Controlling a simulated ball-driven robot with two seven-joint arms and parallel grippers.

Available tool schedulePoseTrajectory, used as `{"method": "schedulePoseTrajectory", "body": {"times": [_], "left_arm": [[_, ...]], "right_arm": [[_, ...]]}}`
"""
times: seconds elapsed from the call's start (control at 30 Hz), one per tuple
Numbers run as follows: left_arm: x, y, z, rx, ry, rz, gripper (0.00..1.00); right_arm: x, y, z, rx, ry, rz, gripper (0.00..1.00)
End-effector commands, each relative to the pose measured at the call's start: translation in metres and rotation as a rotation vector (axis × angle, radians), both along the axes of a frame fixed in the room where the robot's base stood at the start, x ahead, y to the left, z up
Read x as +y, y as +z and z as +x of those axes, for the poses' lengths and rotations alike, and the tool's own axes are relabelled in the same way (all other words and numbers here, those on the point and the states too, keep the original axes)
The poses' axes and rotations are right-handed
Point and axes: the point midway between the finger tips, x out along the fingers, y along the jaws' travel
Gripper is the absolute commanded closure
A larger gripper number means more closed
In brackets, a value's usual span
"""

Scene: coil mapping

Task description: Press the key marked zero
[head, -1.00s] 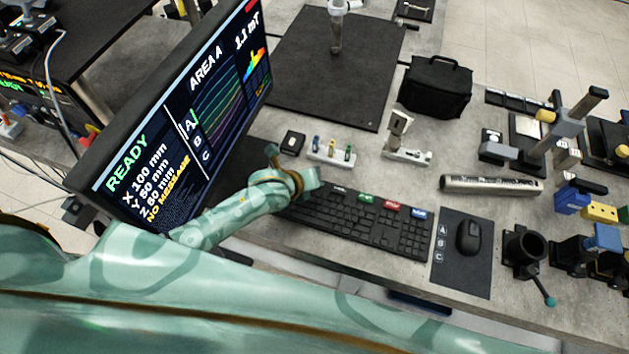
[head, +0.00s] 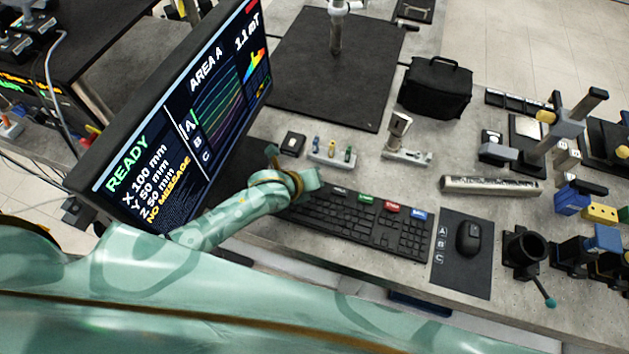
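A black keyboard (head: 372,228) lies on the grey bench below the monitor, with green, red and blue labels along its far edge. The key markings are too small to read, so I cannot pick out the zero key. My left gripper (head: 314,181) is over or just beyond the keyboard's far left end and hides part of it. Its fingers are too small and turned too far to show a gap, and I cannot tell if it touches a key. My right gripper is not in view.
The monitor (head: 185,120) stands close by on the left and reads READY. A mouse (head: 469,238) lies on a dark pad (head: 461,278) right of the keyboard.

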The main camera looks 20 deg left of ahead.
Motion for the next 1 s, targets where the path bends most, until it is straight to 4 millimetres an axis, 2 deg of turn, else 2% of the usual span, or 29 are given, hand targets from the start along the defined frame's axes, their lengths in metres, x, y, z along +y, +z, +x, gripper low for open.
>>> {"method": "schedulePoseTrajectory", "body": {"times": [0.67, 1.0], "left_arm": [[0.0000, -0.0002, 0.0000, 0.000, 0.000, 0.000, 1.00], [0.0002, -0.0084, 0.0002, -0.001, 0.000, 0.001, 1.00]], "right_arm": [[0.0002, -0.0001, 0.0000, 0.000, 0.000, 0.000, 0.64], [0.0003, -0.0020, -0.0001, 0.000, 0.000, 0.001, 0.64]]}}
